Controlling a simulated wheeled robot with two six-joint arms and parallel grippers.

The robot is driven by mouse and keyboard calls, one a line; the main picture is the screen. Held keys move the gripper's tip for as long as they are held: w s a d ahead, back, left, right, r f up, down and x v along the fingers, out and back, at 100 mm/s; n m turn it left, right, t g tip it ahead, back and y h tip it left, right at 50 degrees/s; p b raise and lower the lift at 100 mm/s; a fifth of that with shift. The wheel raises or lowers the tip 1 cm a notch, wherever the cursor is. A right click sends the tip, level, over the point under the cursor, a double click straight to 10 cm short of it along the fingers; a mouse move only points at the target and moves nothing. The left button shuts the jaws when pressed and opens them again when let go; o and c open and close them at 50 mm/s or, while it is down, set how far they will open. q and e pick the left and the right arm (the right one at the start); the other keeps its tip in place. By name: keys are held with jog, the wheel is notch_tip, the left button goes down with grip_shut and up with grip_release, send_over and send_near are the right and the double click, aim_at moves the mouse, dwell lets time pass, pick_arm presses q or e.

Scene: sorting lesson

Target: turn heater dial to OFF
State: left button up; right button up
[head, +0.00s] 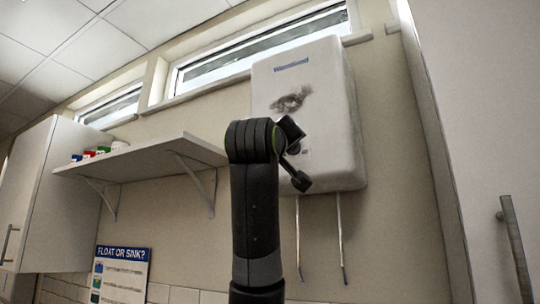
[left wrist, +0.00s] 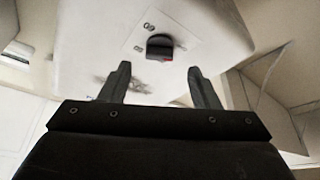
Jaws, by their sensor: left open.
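The white box heater (head: 330,110) hangs on the wall in the head view, with a dark smudge on its front. In the left wrist view the heater (left wrist: 215,35) shows turned over, with a dark dial (left wrist: 158,46) bearing a red mark, on a pale label with small print too blurred to read surely. My left gripper (left wrist: 159,68) is open and empty. The dial shows beyond the fingertips, midway between them, with no visible contact. In the head view the gripper (head: 299,180) is in front of the heater's lower part. My right gripper is in neither view.
A wall shelf (head: 140,158) with small coloured items is left of the heater. A cupboard (head: 50,190) stands at far left, with a "FLOAT OR SINK?" poster (head: 121,275) below the shelf. Two pipes (head: 341,238) drop from the heater. A tall white door (head: 490,120) stands at right.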

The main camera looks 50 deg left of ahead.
pick_arm(q)
jog(key=b+v, duration=0.5)
jog(key=v, duration=0.7)
jog(key=shift+s+d, duration=0.15)
